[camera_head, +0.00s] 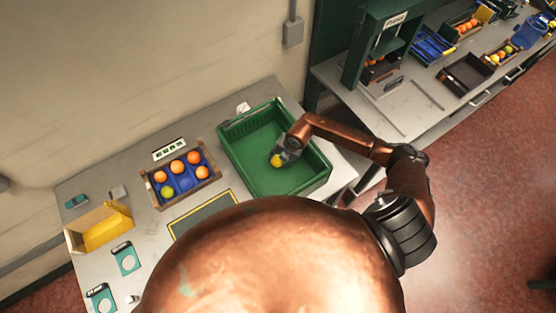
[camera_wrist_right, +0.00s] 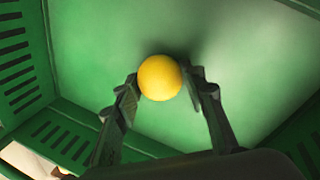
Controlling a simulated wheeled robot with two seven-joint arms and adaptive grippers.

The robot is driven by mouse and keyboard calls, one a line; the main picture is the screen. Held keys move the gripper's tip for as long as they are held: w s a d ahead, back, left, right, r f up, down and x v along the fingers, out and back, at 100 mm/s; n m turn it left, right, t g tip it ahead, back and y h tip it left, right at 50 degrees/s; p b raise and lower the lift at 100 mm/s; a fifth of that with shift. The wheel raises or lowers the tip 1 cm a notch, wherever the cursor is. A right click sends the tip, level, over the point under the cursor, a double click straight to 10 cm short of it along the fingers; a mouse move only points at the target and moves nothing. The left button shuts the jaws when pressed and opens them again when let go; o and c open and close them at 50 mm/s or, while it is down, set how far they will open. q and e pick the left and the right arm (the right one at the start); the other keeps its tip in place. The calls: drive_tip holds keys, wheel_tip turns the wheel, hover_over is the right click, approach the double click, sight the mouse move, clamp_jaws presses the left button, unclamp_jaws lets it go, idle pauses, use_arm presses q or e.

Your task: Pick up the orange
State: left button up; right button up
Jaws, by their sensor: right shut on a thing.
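A yellow-orange fruit, the orange (camera_head: 276,161), is inside the green crate (camera_head: 318,183) in the head view. My right gripper (camera_head: 283,155) reaches down into the crate and is shut on the fruit. In the right wrist view the orange (camera_wrist_right: 160,77) sits between the two fingertips of my right gripper (camera_wrist_right: 163,82), with the green crate floor behind it. I cannot tell whether the fruit touches the floor. My left gripper is not in view.
A wooden box (camera_head: 156,199) with a blue insert holds several oranges and a yellow-green fruit, left of the crate. A yellow bin (camera_head: 100,228) stands further left. A dark mat with a yellow border (camera_head: 203,216) lies in front. Crate walls surround my right gripper.

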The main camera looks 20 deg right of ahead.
sight(276, 159)
drive_tip(key=shift+r+b, duration=0.35)
drive_tip(key=shift+r, duration=0.15)
drive_tip(key=shift+s+a+r+b, duration=0.1)
drive_tip(key=shift+r+b, duration=0.25)
drive_tip(key=shift+r, duration=0.3)
drive_tip(key=shift+s+a+r+b, duration=0.1)
drive_tip(key=shift+r+b, duration=0.2)
drive_tip(key=shift+r, duration=0.3)
drive_tip(key=s+a+r, duration=0.3)
drive_tip(key=s+r, duration=0.2)
drive_tip(key=r, duration=0.2)
drive_tip(key=s+a+r, duration=0.4)
drive_tip(key=s+r, duration=0.2)
drive_tip(key=r, duration=0.2)
drive_tip(key=shift+a, duration=0.3)
